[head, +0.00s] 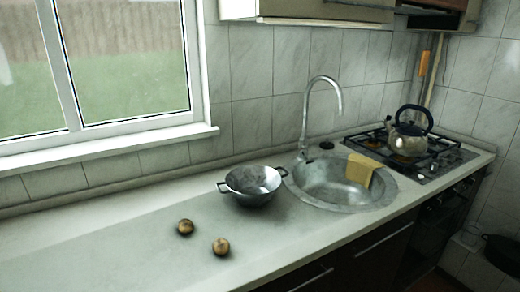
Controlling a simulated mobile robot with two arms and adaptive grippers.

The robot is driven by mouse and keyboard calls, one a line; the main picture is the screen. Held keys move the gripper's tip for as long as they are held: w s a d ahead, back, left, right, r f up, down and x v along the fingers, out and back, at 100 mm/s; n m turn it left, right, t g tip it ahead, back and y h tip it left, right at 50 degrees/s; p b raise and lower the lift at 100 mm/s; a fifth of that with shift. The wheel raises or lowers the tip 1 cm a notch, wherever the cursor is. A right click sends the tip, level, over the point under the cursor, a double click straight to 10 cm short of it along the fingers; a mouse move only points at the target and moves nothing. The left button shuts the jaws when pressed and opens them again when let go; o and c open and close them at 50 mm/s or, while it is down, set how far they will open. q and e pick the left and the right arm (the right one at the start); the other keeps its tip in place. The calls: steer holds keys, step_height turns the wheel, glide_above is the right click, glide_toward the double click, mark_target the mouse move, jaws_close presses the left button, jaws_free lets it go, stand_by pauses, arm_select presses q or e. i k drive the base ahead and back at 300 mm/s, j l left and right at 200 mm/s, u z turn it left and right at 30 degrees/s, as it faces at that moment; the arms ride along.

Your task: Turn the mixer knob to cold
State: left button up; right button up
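The mixer tap (306,118) stands at the back left of the round metal sink (335,199), with its tall curved spout arching to the right over the bowl. Its knob is too small in the head view to make out clearly, and I cannot tell its setting. Neither of my grippers is in view.
A two-handled pot (252,188) stands left of the sink, close to its rim. Two small round brown things (185,227) lie on the counter. A kettle (409,139) stands on the gas hob (435,165). The left counter is clear.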

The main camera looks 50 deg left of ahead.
mark_target(303, 154)
steer(key=u, duration=1.2)
